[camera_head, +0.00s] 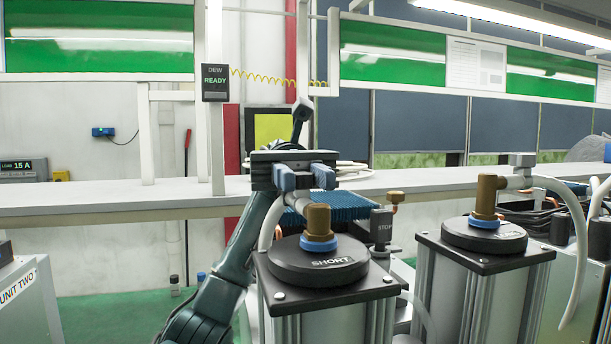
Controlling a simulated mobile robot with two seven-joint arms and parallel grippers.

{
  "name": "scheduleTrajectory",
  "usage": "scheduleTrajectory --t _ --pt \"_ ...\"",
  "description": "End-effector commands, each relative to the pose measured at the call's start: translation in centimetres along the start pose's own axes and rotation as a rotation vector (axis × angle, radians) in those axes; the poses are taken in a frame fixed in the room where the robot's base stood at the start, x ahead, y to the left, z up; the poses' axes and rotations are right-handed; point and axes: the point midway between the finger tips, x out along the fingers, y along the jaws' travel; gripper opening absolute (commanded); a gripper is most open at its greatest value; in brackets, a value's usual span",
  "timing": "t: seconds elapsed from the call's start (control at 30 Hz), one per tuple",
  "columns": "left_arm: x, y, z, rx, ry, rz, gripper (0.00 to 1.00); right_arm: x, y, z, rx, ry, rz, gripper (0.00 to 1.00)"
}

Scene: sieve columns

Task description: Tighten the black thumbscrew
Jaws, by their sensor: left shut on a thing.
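My left gripper (304,178) is above and behind the near column lid marked SHORT (318,262). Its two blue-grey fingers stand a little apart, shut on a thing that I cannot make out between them. I cannot pick out the black thumbscrew clearly. My right gripper is not in view.
A second column (485,236) with its own brass fitting (487,195) and pale hose (573,200) stands right. A block marked STOP (381,227) stands behind the near column. A long bench (110,198) runs behind. A panel marked UNIT TWO (22,290) is at left.

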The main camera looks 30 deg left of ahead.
Motion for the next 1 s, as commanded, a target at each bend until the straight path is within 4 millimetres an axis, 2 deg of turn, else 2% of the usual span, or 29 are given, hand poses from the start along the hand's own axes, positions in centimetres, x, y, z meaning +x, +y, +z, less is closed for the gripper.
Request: scheduleTrajectory --t 0.1,0.13,0.4,0.6,0.73,0.87,1.0 --pt "0.0 0.0 0.1 0.001 -0.001 0.001 0.03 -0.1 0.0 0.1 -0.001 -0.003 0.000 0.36" --pt "0.0 0.0 0.1 0.001 -0.001 0.001 0.28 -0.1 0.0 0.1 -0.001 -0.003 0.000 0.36" --pt "0.0 0.0 0.1 0.000 0.000 0.001 0.48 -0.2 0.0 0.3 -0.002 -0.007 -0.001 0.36" --pt "0.0 0.0 0.1 0.000 0.000 0.001 0.48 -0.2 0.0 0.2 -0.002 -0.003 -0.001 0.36" --pt "0.0 0.0 0.8 0.002 0.002 0.001 0.48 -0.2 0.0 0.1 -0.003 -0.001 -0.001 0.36" --pt "0.1 0.0 2.9 0.004 0.003 0.000 0.48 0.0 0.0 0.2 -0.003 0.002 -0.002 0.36" --pt "0.1 -0.1 5.8 0.004 0.002 0.001 0.48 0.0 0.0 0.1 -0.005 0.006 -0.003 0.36"
